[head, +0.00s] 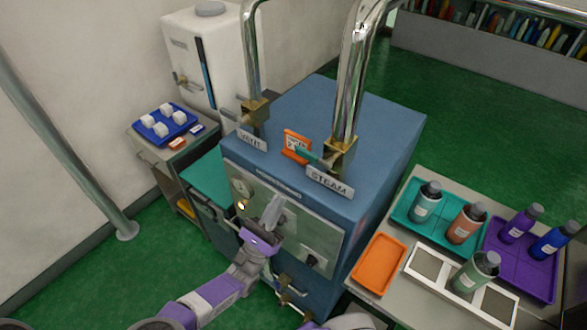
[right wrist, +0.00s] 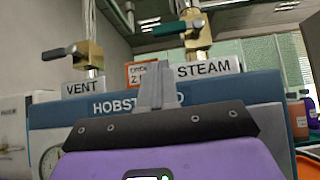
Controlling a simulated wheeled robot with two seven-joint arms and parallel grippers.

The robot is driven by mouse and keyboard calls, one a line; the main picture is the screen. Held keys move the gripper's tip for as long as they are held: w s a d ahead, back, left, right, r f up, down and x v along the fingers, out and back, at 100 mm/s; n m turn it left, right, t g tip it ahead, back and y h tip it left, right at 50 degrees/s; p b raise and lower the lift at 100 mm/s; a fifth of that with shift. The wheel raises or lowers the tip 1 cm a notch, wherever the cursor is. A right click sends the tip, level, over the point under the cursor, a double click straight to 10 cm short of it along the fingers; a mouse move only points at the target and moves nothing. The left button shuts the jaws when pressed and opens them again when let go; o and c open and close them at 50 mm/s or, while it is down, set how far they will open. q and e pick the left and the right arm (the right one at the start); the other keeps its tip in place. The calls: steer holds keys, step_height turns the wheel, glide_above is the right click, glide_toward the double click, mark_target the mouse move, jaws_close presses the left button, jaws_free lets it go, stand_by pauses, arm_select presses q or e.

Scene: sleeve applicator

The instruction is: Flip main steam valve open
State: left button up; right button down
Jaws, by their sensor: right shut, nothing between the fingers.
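The steam valve (head: 340,154) is a brass body at the foot of the thick chrome pipe, behind the STEAM plate (head: 330,181). Its teal handle (head: 307,154) sticks out to the left, crosswise to the upright pipe. In the right wrist view the brass valve (right wrist: 198,36) and its dark green handle (right wrist: 170,28) stand above and to the right of my fingertips. My right gripper (head: 273,208) is shut and empty in front of the blue machine's panel, below the valve and apart from it. It also shows in the right wrist view (right wrist: 155,84). My left gripper is not in view.
A brass vent valve (head: 254,112) stands left behind the VENT plate (head: 251,140); its handle (right wrist: 58,52) also points left. An orange tag (head: 295,146) stands between the valves. A table with bottles and an orange tray (head: 378,264) is at right. A cart with a blue tray (head: 151,137) is at left.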

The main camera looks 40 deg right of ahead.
mark_target(314, 157)
steer(key=x, duration=1)
steer(key=shift+p, duration=0.3)
